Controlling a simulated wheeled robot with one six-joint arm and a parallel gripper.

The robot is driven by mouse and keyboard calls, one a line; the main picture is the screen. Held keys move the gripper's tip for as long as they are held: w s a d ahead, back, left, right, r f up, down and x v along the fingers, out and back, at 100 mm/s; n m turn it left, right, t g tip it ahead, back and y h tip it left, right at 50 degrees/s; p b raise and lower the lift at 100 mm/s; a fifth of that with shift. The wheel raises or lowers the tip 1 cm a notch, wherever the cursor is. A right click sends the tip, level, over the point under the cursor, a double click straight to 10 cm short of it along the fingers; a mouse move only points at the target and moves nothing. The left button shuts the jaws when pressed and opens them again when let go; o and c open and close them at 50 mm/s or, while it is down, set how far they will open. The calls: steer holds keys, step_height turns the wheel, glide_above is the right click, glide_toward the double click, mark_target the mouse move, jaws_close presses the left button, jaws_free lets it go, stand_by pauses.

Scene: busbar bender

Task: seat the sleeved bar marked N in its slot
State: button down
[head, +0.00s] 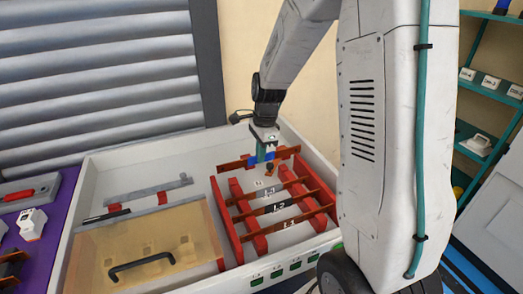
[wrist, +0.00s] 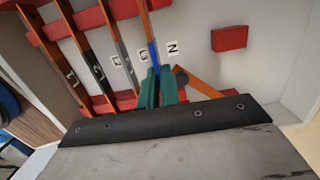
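A copper-coloured bar with a blue sleeve (head: 232,166) spans the back end of the red supports. It also shows in the wrist view (wrist: 145,25), its far end over a red support. My gripper (head: 264,152) holds it near the blue part. Its teal fingers (wrist: 158,88) look closed on the bar, and my wrist hides its near end. The N label (wrist: 172,48) lies beside the blue part on the white floor. I cannot tell whether the bar rests in the slot or hangs just above it.
Darker bars labelled L1, L2 and L3 (head: 290,223) lie across the red supports (head: 256,240), in front of the held bar. The white enclosure's wall (head: 310,150) rises close behind. A tan panel with a black handle (head: 142,262) lies left. A red block (wrist: 229,38) sits beyond the N label.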

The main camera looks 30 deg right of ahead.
steer(key=shift+f, duration=2.45)
steer(key=shift+f, duration=1.45)
steer(key=c, duration=1.5)
jaws_free()
steer(key=shift+c, duration=0.2)
steer(key=shift+r, duration=0.15)
steer(key=r, duration=0.5)
steer(key=d+r, duration=0.1)
steer(key=r, duration=0.1)
steer(key=shift+s+r, duration=0.15)
steer(key=shift+r, duration=0.1)
